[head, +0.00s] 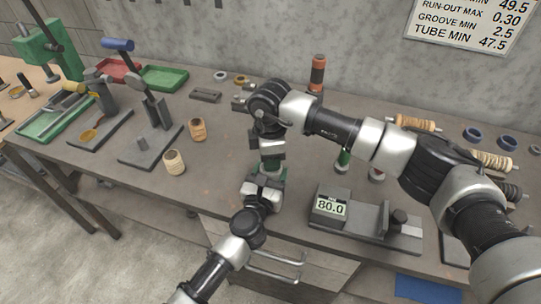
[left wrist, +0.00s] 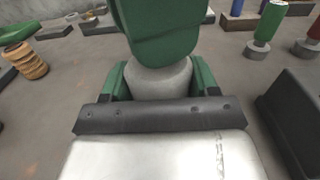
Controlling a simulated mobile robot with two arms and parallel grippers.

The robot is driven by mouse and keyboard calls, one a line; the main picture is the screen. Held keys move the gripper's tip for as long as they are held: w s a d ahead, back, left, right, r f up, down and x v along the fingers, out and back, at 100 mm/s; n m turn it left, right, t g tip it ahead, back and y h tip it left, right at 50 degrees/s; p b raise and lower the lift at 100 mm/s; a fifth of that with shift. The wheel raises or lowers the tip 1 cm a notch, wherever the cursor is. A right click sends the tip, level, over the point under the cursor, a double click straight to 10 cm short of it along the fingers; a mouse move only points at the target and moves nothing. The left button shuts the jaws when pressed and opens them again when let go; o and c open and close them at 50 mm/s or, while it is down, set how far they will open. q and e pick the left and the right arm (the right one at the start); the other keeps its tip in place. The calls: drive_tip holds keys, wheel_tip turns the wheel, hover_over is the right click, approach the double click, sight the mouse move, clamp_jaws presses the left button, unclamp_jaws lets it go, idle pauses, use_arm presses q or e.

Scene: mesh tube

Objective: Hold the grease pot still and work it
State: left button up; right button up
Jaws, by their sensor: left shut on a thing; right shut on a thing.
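The grease pot shows best in the left wrist view, as a pale grey round body (left wrist: 160,80) with a large green part above it. My left gripper (head: 266,182) comes in low from the front edge of the table and is shut on the pot, with green pieces at both sides of the grey body. My right gripper (head: 270,152) reaches down from above and is shut on the upper part of the pot. In the head view the two grippers hide most of the pot, and the right fingertips are hard to make out.
A grey gauge block reading 80.0 (head: 331,207) stands right of the grippers. Two tan ribbed cylinders (head: 198,130) (head: 174,162) stand to the left. Hand-lever fixtures (head: 150,140) and trays (head: 164,78) lie farther left.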

drive_tip(key=m, duration=0.5)
drive_tip(key=shift+w, duration=0.1)
drive_tip(key=shift+a+r+m, duration=0.1)
drive_tip(key=shift+a+m, duration=0.35)
drive_tip(key=shift+m, duration=0.25)
drive_tip(key=shift+d+m, duration=0.3)
drive_tip(key=shift+m, duration=0.7)
drive_tip(key=shift+d+m, duration=0.1)
drive_tip(key=shift+m, duration=0.2)
drive_tip(key=o, duration=0.9)
